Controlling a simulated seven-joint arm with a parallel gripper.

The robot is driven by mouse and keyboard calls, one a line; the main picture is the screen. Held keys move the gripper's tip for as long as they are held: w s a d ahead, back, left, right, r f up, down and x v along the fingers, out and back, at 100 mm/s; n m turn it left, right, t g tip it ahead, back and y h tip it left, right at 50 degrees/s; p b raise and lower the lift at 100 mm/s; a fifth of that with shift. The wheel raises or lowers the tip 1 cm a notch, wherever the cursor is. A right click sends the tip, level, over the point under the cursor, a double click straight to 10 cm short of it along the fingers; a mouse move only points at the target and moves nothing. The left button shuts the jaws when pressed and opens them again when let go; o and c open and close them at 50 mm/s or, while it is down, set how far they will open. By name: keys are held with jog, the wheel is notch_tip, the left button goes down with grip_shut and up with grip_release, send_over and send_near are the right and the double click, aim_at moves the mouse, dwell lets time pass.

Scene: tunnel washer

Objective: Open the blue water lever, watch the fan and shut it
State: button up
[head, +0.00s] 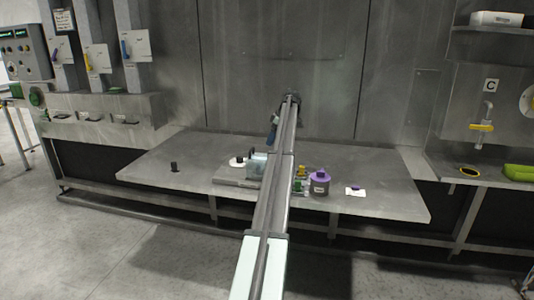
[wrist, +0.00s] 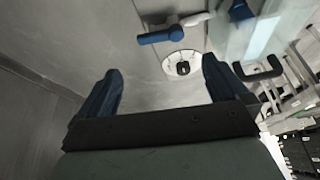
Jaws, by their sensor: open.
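A blue lever (wrist: 155,37) with a rounded end shows in the wrist view, joined to a white fitting (wrist: 197,18). It lies beyond my open fingertips, apart from them. A white disc with a black centre (wrist: 182,65) is below it there; I cannot tell whether this is the fan. In the head view a white disc with a black piece (head: 238,162) sits on a grey base (head: 232,175) beside a clear box (head: 257,166). My gripper (head: 273,134) is above the table, open and empty; it also shows in the wrist view (wrist: 162,66). My arm hides part of the bench rig.
Wall boxes at left carry purple, yellow and blue (head: 124,48) handles. The table's left part is mostly clear.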

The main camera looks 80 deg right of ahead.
jog(key=x, duration=0.9)
jog(key=shift+f, duration=0.1)
jog(key=c, duration=1)
